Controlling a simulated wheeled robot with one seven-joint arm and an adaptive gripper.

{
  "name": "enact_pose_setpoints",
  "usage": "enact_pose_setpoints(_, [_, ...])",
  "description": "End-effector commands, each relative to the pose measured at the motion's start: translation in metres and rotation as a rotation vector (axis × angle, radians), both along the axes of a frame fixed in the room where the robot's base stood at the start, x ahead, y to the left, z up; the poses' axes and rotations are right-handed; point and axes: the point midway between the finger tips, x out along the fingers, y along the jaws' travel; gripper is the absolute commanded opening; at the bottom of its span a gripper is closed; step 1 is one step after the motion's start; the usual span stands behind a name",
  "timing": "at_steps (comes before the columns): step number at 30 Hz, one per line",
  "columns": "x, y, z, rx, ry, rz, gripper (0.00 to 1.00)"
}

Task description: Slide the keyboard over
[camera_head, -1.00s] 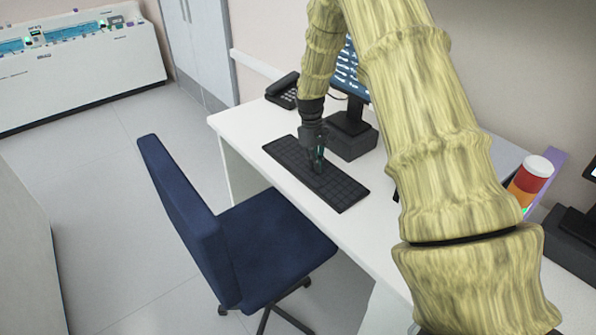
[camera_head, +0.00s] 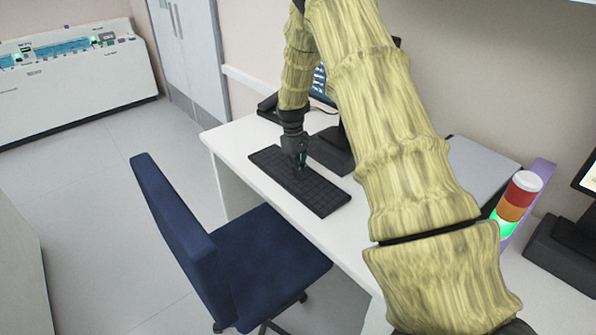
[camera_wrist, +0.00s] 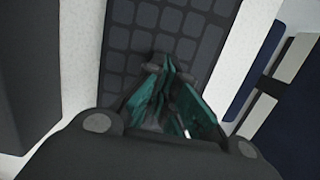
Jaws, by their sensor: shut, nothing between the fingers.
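The black keyboard (camera_head: 318,192) lies flat on the white desk, close to the desk's front edge. It also shows in the wrist view (camera_wrist: 150,35), where it runs up and away from the fingers. My gripper (camera_head: 300,170) points down over the middle of the keyboard. In the wrist view my gripper (camera_wrist: 168,75) has its greenish fingertips together over the keys, with nothing between them. The tips look at or very near the key surface; I cannot tell if they press on it. The gripper hides a few keys in the head view.
A monitor on a dark base (camera_head: 333,150) stands behind the keyboard, with a phone (camera_head: 267,107) at the far end. A blue chair (camera_head: 245,262) stands at the desk's front. A red, orange and green signal light (camera_head: 515,205) stands at the right. Bare white desk (camera_head: 232,143) shows left of the keyboard.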

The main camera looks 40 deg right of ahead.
Motion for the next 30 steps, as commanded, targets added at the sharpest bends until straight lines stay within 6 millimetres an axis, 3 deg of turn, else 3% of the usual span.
enact_pose_setpoints(9, [-0.001, 0.0, 0.008, 0.001, 0.001, 0.0, 0.0])
enact_pose_setpoints(21, [0.071, 0.001, 0.003, -0.003, -0.003, 0.002, 0.0])
enact_pose_setpoints(30, [0.11, 0.002, 0.006, -0.002, -0.002, 0.002, 0.0])
